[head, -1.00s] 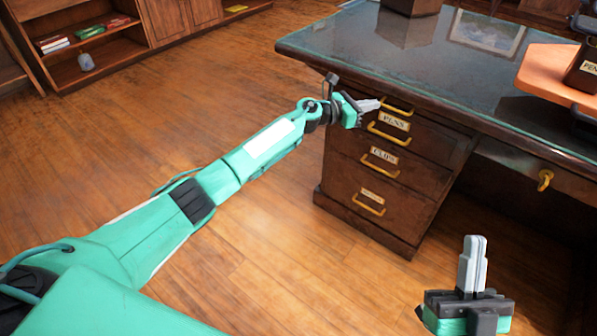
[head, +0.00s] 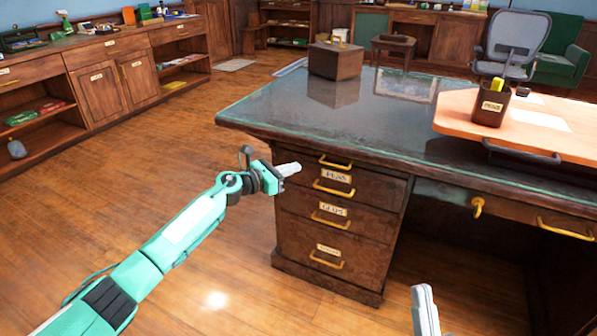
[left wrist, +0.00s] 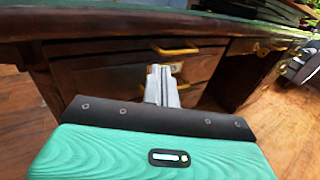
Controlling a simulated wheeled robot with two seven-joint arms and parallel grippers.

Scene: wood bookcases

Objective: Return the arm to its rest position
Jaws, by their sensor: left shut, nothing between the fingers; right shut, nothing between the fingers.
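My left arm is stretched forward from the lower left of the head view. Its gripper (head: 288,169) is shut and empty, close to the upper left front of the desk's drawer stack. In the left wrist view the shut fingers (left wrist: 161,86) point at the drawer fronts (left wrist: 95,75); I cannot tell whether they touch. My right gripper (head: 425,308) shows only as shut grey fingertips at the bottom edge of the head view, in front of the desk and apart from it.
The dark desk (head: 300,115) has labelled drawers with brass handles, all looking closed. A wooden box (head: 335,61) and an orange board (head: 455,110) with a pen cup (head: 491,105) are on top. Open wood floor (head: 150,200) lies left of the desk.

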